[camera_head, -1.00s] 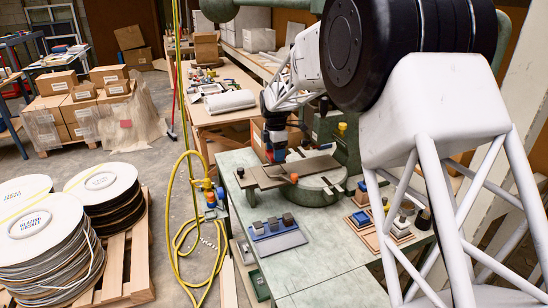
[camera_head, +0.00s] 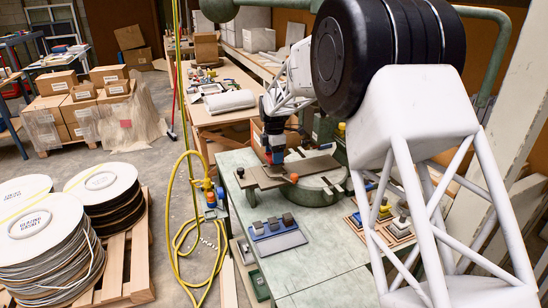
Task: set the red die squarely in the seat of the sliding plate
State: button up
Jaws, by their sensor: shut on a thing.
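My gripper (camera_head: 275,160) is small in the view and points down over the left part of the fly press. A small red patch at its fingertips is the red die (camera_head: 277,157), and the gripper is shut on it. The die is just above or at the sliding plate (camera_head: 258,180), a long flat grey-brown plate lying across the press bed. I cannot tell whether the die touches the plate. The plate's seat is too small or hidden to make out. The plate has an orange knob (camera_head: 294,177) near its front edge.
A blue tray (camera_head: 280,244) with several grey blocks lies in front. Trays of coloured pieces (camera_head: 398,229) stand at right, partly behind my arm. The green table's front (camera_head: 320,268) is clear.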

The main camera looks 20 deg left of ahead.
jog(key=shift+f, duration=0.55)
jog(key=shift+f, duration=0.65)
jog(key=o, duration=1.2)
jog(key=shift+f, duration=0.15)
notch_tip(320, 180, up, 14)
jog(key=shift+f, duration=0.2)
dwell(0.3)
